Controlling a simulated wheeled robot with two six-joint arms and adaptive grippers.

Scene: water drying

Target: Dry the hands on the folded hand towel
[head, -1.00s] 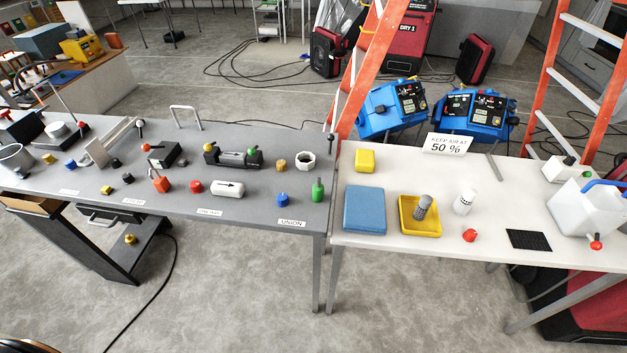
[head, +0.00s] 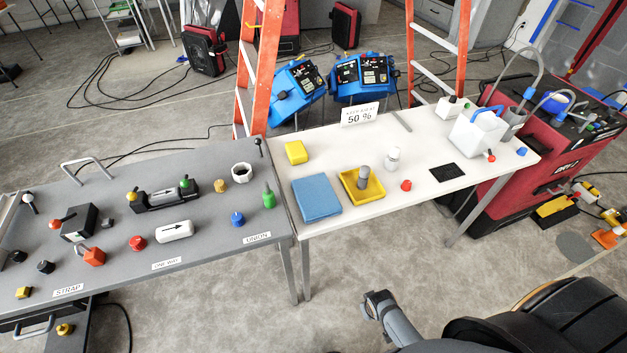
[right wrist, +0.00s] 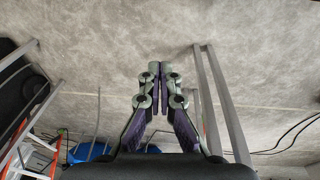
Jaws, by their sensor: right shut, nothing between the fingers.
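The folded hand towel (head: 316,198) is a flat blue rectangle on the near left of the white table (head: 420,200). My right gripper (right wrist: 158,68) shows in the right wrist view, with its two fingers together and nothing between them. Bare floor and table legs lie behind it, so it is clear of the towel. In the head view, a grey part of my arm shows at the bottom, in front of the white table and apart from the towel. My left gripper is not in view.
A yellow tray (head: 377,195) with a grey cylinder stands right of the towel, and a yellow block (head: 296,152) behind it. A white bottle (head: 392,158), red knob (head: 405,185) and black mat (head: 447,173) are farther right. The grey workbench (head: 200,255) adjoins on the left.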

